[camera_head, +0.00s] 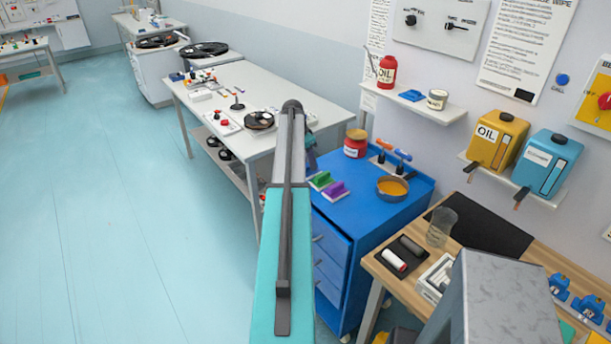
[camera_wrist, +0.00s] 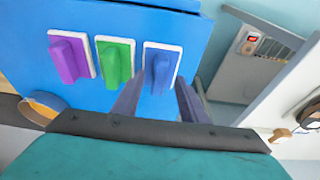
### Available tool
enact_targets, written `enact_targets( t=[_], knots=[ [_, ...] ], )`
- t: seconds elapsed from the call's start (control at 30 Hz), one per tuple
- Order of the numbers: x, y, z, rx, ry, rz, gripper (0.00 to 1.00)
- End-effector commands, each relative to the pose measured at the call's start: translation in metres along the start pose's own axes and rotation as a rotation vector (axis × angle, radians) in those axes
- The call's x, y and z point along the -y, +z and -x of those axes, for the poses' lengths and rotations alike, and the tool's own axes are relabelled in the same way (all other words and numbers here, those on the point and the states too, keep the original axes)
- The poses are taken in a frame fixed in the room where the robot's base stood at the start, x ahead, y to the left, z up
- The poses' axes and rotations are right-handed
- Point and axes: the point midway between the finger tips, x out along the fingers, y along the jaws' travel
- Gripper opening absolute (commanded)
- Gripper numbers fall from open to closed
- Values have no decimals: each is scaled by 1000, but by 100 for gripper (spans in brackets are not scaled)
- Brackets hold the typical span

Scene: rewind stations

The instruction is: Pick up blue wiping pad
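The blue wiping pad (camera_wrist: 161,68), a white-backed pad with a raised blue grip, lies on the blue cabinet top in the wrist view. My gripper (camera_wrist: 158,88) is open, its two fingers apart and pointing at the blue pad's near end, one toward each side of the grip. Contact cannot be told. A green pad (camera_wrist: 115,62) and a purple pad (camera_wrist: 70,58) lie in a row to its left. In the head view, the green pad (camera_head: 320,179) and purple pad (camera_head: 335,191) show; my arm hides the blue one and most of the gripper.
The blue cabinet (camera_head: 363,215) also holds a red jar (camera_head: 355,144), an orange-filled pan (camera_head: 392,188) and blue- and orange-handled tools (camera_head: 392,152). A white table (camera_head: 285,100) stands behind my arm. A wooden bench (camera_head: 400,286) is at right. Floor at left is clear.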

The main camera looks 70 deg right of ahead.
Motion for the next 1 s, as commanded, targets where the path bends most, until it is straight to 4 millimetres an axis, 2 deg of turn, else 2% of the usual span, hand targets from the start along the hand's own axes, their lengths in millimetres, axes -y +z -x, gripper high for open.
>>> enact_targets(
  t=[0.3,0.8,0.87,1.0],
  knots=[
    [0,0,-16,0,0,0,39],
    [0,0,-16,0,0,-1,39],
    [0,0,-16,0,0,-1,31],
    [0,0,-16,0,0,-1,7]
  ],
)
